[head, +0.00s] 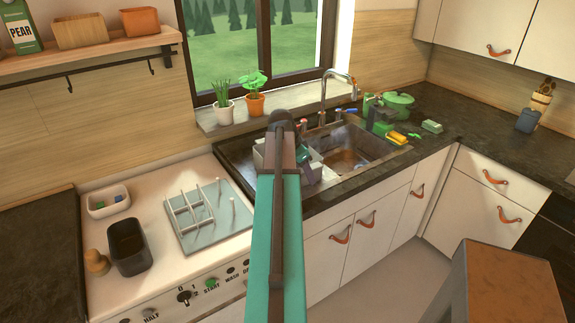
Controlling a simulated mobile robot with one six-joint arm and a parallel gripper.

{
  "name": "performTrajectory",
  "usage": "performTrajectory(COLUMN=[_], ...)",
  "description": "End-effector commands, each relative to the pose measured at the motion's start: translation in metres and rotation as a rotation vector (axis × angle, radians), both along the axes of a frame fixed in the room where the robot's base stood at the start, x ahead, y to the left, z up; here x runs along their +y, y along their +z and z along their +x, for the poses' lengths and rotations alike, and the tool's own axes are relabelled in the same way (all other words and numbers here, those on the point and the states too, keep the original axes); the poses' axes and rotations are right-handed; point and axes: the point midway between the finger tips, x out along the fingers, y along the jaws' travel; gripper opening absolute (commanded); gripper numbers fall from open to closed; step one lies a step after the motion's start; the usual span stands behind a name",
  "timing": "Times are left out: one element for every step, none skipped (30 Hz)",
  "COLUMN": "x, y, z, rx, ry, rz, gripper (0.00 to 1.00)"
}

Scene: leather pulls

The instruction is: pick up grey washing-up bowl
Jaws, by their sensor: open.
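A light grey, open-topped container (259,158) stands on the drainer left of the sink basin. It looks like the grey washing-up bowl, but my teal arm hides most of it, so I cannot be sure. Its right part shows just past the arm, with dark and teal shapes there that I cannot make out. My arm rises through the middle of the picture to a dark joint in front of the sink. My gripper is not clearly visible; the arm hides the area beyond it. A smaller dark grey tub (128,246) stands on the white appliance at the left.
The sink basin (350,158) has a tall tap (340,82). A yellow sponge (397,137) and green pot (398,102) stand behind and right of it. A rack with pegs (200,213) and a white tray (108,202) are at left. Potted plants (255,103) line the sill.

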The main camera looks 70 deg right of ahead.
Motion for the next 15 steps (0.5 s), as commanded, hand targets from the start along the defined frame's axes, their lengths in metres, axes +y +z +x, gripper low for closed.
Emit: performTrajectory(x=[0.0000, 0.0000, -0.0001, 0.0000, -0.0001, -0.0001, -0.0001, -0.0001, -0.0001, 0.0000, 0.0000, 0.0000, 0.0000, -0.0001, -0.0007], y=[0.0001, 0.0001, 0.0002, 0.0001, 0.0001, 0.0002, 0.0002, 0.0002, 0.0001, 0.0001, 0.0001, 0.0001, 0.0001, 0.0002, 0.0015], z=[-0.0001, -0.0001, -0.0002, -0.0003, -0.0002, -0.0002, -0.0003, -0.0003, -0.0003, -0.0004, -0.0004, -0.0005, -0.0005, -0.0005, -0.0003], rx=[0.000, 0.000, 0.000, 0.000, 0.000, 0.000, 0.000, 0.000, 0.000, 0.001, 0.001, 0.001, 0.001, 0.001, -0.001], ry=[0.000, 0.000, 0.000, 0.000, 0.000, 0.000, 0.000, 0.000, 0.000, 0.000, 0.000, 0.000, 0.000, 0.000, -0.001], rz=[0.000, 0.000, 0.000, 0.000, 0.000, 0.000, 0.000, 0.000, 0.000, 0.001, 0.001, 0.001, 0.001, 0.001, -0.003], gripper=[0.50, 0.50, 0.50, 0.48, 0.43, 0.36, 0.31, 0.26, 0.20, 0.15, 0.10, 0.03, 0.00, 0.00, 0.00])
